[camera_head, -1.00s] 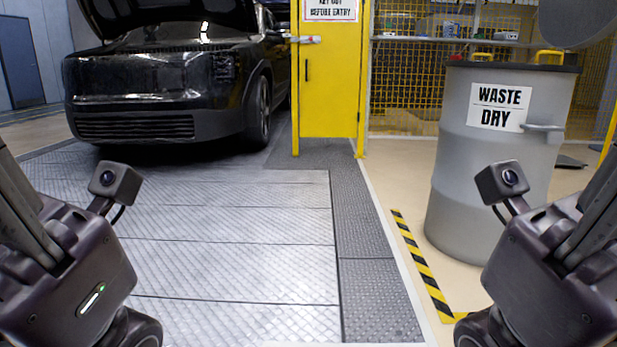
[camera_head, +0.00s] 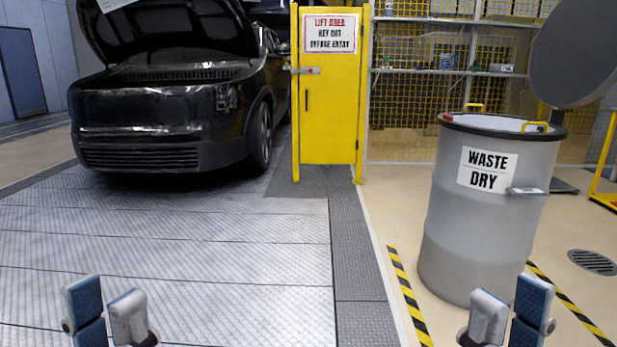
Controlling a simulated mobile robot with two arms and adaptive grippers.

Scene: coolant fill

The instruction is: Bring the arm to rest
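My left gripper (camera_head: 105,292) is at the bottom left of the head view, its fingers pointing up. A blue inner pad shows on one finger and the grey back of the other stands beside it. My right gripper (camera_head: 510,294) is at the bottom right in a mirrored pose, also with a blue pad showing. Both look open, with nothing seen between the fingers. Their wrists and arms are below the picture. Neither gripper appears to touch anything. The right one shows in front of the grey waste drum's (camera_head: 480,235) lower part.
A black car (camera_head: 165,115) with its hood (camera_head: 165,30) up stands at the back left. A yellow gate (camera_head: 330,115) is beyond the floor plates. A large grey disc (camera_head: 585,50) is above the drum at right. Striped floor tape (camera_head: 408,300) runs beside the drum. The plated floor (camera_head: 190,240) is clear.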

